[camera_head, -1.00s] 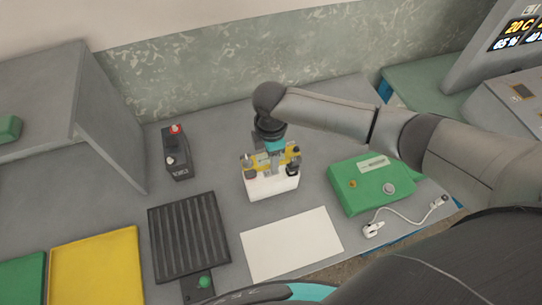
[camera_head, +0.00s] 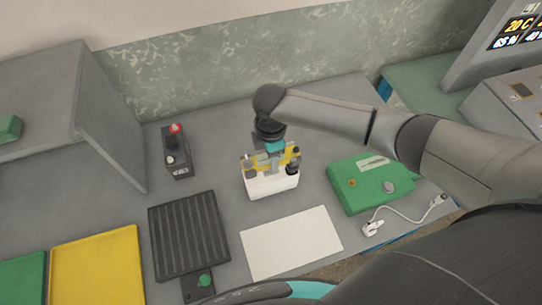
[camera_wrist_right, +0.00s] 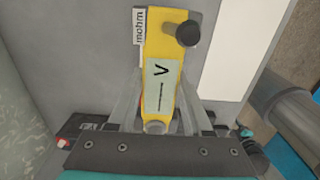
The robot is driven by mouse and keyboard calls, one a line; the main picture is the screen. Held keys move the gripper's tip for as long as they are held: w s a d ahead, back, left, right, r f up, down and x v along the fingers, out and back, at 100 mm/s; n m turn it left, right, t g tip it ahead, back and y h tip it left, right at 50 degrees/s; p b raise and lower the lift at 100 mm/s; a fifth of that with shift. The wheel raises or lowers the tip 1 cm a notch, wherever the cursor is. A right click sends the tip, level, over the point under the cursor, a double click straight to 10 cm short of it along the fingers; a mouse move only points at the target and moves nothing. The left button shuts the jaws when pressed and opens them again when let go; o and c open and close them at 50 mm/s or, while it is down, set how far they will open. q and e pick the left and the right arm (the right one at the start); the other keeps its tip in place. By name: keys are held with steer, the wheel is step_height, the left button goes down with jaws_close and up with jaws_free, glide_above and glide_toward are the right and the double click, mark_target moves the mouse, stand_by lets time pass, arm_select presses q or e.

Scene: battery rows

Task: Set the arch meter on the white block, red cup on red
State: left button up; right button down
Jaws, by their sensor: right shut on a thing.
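The arch meter (camera_head: 289,155) is a yellow piece with a pale dial. It is at the top of the white block (camera_head: 270,184), which stands upright on the grey table. Whether it rests on the block or hovers just above cannot be told. My right gripper (camera_head: 275,164) comes from above and is shut on the meter. In the right wrist view the meter (camera_wrist_right: 164,75) lies between the fingers, with a dark round knob and a "mohm" label at its far end. A dark round part shows at the block's right end. No red cup or red terminal can be made out. My left gripper is out of view.
A dark box with a red light (camera_head: 177,155) stands at the back left. A ribbed black tray (camera_head: 188,236), a yellow tray (camera_head: 97,268) and a white sheet (camera_head: 290,244) lie in front. A green device (camera_head: 368,184) and a white cable (camera_head: 407,212) are at the right.

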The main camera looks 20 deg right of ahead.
steer(key=shift+f+b, duration=0.55)
steer(key=shift+f, duration=0.3)
steer(key=shift+c, duration=1.2)
jaws_free()
step_height(320, 180, up, 15)
steer(key=p, duration=0.1)
steer(key=shift+r, duration=0.15)
